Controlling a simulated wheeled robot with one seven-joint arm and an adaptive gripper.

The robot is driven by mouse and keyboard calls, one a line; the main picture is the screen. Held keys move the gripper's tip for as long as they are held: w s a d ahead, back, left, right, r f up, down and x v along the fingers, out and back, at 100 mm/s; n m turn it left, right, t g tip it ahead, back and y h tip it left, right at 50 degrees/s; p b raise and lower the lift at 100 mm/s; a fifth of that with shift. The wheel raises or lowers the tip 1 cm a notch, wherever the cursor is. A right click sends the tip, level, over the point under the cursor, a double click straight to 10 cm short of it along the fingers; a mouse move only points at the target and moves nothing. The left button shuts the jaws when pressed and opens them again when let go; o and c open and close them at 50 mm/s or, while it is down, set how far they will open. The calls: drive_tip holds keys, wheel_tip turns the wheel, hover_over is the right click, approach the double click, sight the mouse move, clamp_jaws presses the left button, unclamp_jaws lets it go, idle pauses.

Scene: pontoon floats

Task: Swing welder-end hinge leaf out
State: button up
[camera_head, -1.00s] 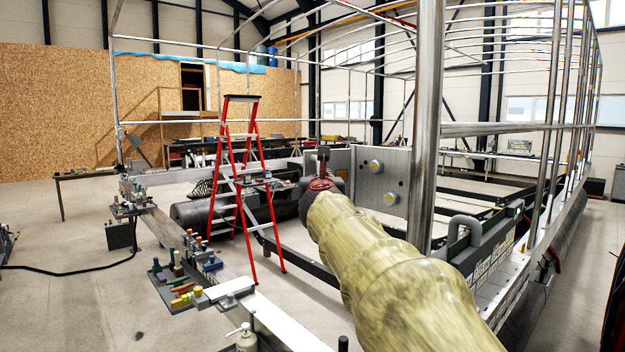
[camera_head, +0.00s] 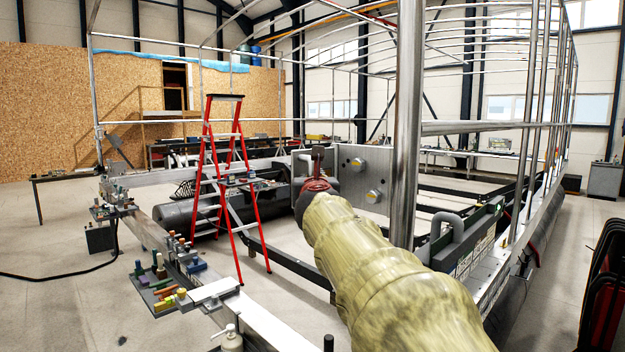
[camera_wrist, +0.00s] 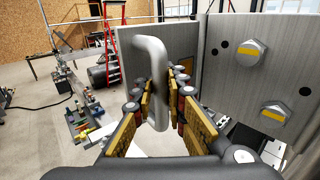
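A grey bent bar handle (camera_wrist: 152,60) stands upright in the middle of the wrist view, in front of a flat grey plate (camera_wrist: 188,45), which looks like the hinge leaf. My gripper (camera_wrist: 158,92) has one padded finger on each side of the handle, and the fingertips look closed against it. In the head view my gripper (camera_head: 317,188) is at the end of my covered arm, near the handle top (camera_head: 318,154). A wider grey plate (camera_wrist: 225,80) with two large yellow-marked bolts (camera_wrist: 243,49) stands to the right. The hinge line is not clear.
A red stepladder (camera_head: 232,180) stands left of my gripper. A rail bench with clamps and tools (camera_head: 160,278) runs along the left. A steel post (camera_head: 408,120) rises close to the right of my arm. Open floor (camera_head: 60,220) lies at the left.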

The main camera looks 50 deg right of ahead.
drive_tip(key=shift+o, duration=1.2)
drive_tip(key=shift+a, duration=0.4)
drive_tip(key=shift+o, duration=1)
drive_tip(key=shift+d, duration=0.15)
drive_tip(key=v, duration=1.2)
